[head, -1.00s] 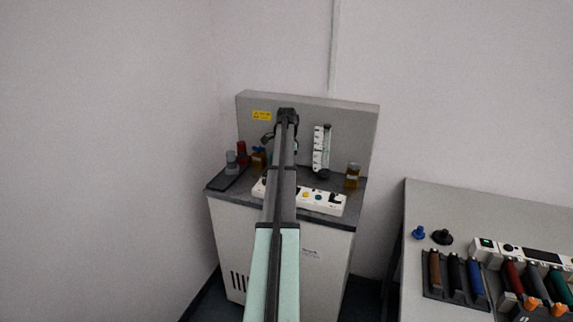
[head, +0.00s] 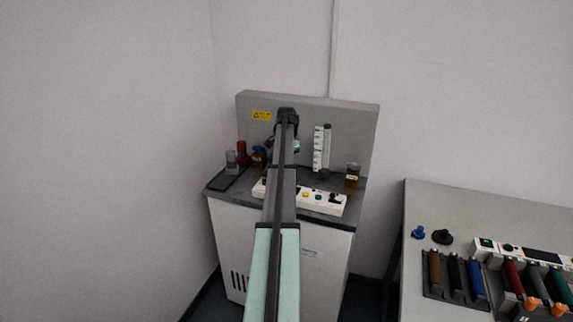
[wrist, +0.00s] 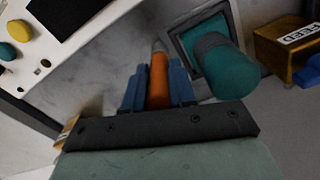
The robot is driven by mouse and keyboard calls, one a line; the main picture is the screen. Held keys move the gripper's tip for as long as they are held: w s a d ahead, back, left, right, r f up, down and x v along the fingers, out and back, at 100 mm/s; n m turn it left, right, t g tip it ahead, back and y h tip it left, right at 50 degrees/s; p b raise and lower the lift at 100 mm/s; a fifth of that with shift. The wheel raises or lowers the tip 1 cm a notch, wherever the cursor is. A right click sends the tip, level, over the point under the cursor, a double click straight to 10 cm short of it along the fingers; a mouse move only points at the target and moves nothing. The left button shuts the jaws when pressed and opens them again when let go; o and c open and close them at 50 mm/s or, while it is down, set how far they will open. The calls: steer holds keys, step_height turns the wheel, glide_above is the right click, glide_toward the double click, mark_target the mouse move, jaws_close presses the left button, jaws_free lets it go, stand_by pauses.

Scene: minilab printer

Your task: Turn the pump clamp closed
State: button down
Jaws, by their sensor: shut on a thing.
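In the wrist view, my gripper (wrist: 157,88) has its blue fingers on both sides of an orange lever (wrist: 158,70), which looks like the pump clamp's handle. The fingers are shut on it. A grey tip shows at the lever's far end. A teal cylinder with a grey band (wrist: 226,68) stands just right of the fingers, on a square grey-edged mount. In the head view, my arm reaches over the bench unit and hides most of the clamp. A bit of teal (head: 296,146) shows right of the arm's end.
A white control panel (wrist: 62,42) with coloured buttons lies at upper left of the wrist view. An amber bottle labelled FEED (wrist: 284,40) is at right. In the head view, a flowmeter (head: 322,148) and another amber bottle (head: 352,175) stand right of my arm.

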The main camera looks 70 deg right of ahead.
steer(key=n, duration=0.6)
steer(key=shift+n, duration=0.3)
steer(key=n, duration=0.6)
steer(key=shift+n, duration=0.3)
steer(key=c, duration=0.9)
jaws_free()
step_height(320, 180, up, 14)
steer(key=shift+f, duration=0.1)
stand_by(0.4)
